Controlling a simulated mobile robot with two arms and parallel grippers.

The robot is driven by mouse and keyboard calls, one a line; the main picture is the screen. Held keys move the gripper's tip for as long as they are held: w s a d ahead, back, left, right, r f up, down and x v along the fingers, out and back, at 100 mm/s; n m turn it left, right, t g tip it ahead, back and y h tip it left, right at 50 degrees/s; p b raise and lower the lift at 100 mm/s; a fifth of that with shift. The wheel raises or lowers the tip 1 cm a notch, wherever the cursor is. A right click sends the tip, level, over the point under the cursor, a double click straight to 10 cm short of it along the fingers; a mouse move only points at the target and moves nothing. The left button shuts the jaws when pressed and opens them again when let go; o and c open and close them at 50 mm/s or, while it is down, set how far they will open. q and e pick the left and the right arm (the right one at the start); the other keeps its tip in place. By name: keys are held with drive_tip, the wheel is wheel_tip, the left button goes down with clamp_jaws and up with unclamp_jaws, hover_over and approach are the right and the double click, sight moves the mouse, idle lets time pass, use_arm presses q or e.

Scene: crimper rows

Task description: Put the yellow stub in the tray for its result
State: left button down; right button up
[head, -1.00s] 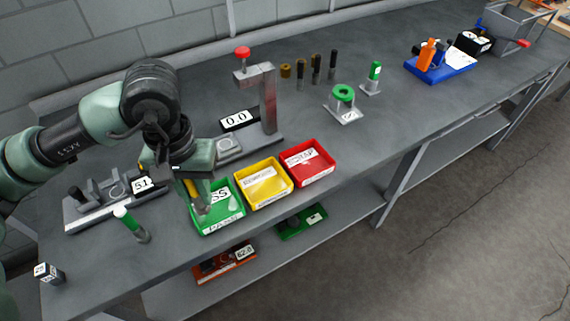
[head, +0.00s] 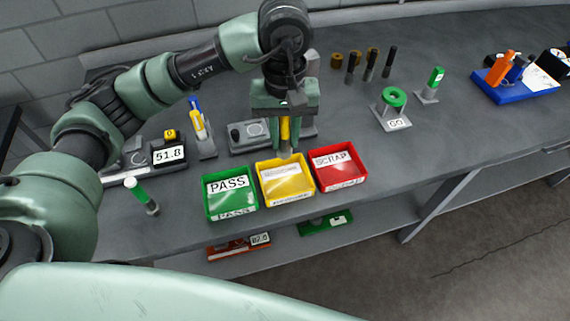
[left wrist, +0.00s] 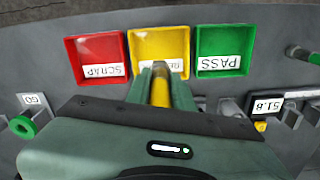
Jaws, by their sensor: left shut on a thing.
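The yellow stub (head: 285,130) is upright between the fingers of my left gripper (head: 286,148), which is shut on it. It also shows in the left wrist view (left wrist: 161,91). The gripper points down at the back edge of the yellow tray (head: 287,202); the stub's lower end is near that edge, and I cannot tell its height above the tray. The yellow tray's label is too blurred to read. The green tray (head: 231,213), marked PASS, is on its left. The red tray (head: 341,183), marked SCRAP, is on its right. A display (head: 169,155) reads 51.8. My right gripper is not in view.
A green ring on a GO stand (head: 394,98) and several dark pins (head: 371,64) stand behind to the right. A blue holder (head: 514,86) is farther right. The bench front edge runs just before the trays.

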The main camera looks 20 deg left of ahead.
sight(284, 156)
use_arm(q)
wheel_tip(284, 156, down, 5)
drive_tip(key=shift+s+f+p, duration=0.1)
drive_tip(key=shift+f+p, duration=0.05)
drive_tip(key=shift+p, duration=0.4)
drive_tip(key=shift+f, duration=0.7)
wheel_tip(284, 156, down, 4)
drive_tip(key=shift+r+p, duration=0.1)
drive_tip(key=shift+p, duration=0.45)
drive_tip(key=shift+f, duration=0.25)
drive_tip(key=c, duration=1.2)
unclamp_jaws()
drive_tip(key=shift+c, duration=0.2)
